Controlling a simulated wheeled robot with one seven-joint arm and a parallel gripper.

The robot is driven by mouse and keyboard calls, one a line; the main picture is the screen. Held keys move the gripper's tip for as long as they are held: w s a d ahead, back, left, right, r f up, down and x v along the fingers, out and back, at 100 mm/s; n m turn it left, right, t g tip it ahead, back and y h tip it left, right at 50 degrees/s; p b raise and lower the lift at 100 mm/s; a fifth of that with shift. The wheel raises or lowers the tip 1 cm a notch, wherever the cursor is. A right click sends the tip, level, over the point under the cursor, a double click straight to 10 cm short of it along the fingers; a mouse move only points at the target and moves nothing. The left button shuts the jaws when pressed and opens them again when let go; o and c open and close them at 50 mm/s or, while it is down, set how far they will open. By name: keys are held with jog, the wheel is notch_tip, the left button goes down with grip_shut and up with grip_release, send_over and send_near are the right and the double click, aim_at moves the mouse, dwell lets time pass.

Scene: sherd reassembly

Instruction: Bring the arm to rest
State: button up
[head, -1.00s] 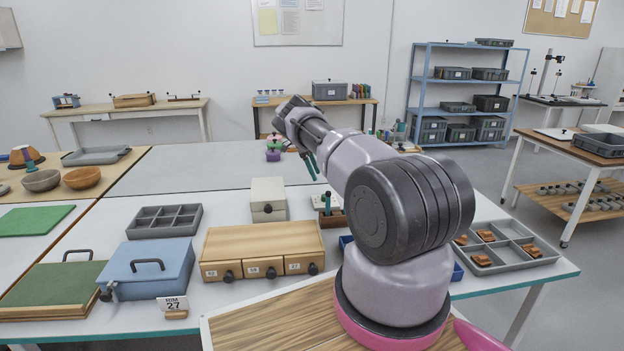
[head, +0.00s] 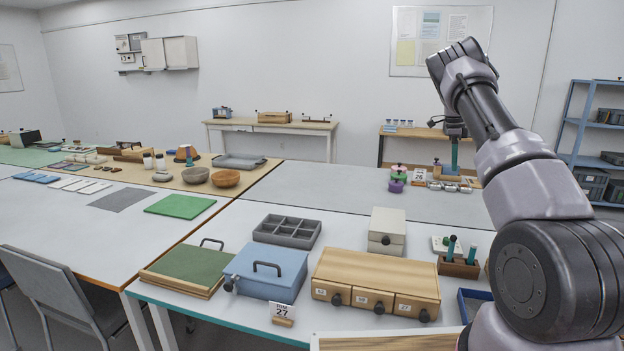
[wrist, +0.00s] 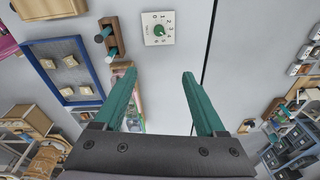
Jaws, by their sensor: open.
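My arm rises at the right of the head view, its elbow up high and its far end bent down. My gripper (head: 454,155) hangs above the far part of the pale table, its teal fingers pointing down. In the wrist view the two teal fingers of my gripper (wrist: 158,76) stand well apart with nothing between them. No thing is held.
Near the arm stand a brown block with green-topped tools (head: 459,266), a blue tray (head: 474,303), a wooden drawer box (head: 375,277) and a blue lidded box (head: 264,273). A white dial (wrist: 158,28) shows in the wrist view. Air around the gripper looks clear.

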jog(key=s+a+r+n+t+y, duration=0.2)
jog(key=s+a+r+n, duration=0.2)
jog(key=s+a+r, duration=0.5)
jog(key=s+a+r+n+t+y, duration=0.15)
jog(key=s+a+r+n, duration=0.25)
jog(key=s+r, duration=0.9)
jog(key=s+a+n+t, duration=0.2)
jog(key=s+a+n, duration=0.3)
jog(key=s, duration=0.7)
jog(key=s+a+n+t, duration=0.2)
jog(key=s+a+n, duration=0.3)
jog(key=s+a, duration=0.3)
jog(key=s, duration=0.4)
jog(key=shift+s+a+n, duration=0.25)
jog(key=shift+s+n, duration=0.15)
jog(key=shift+r, duration=0.1)
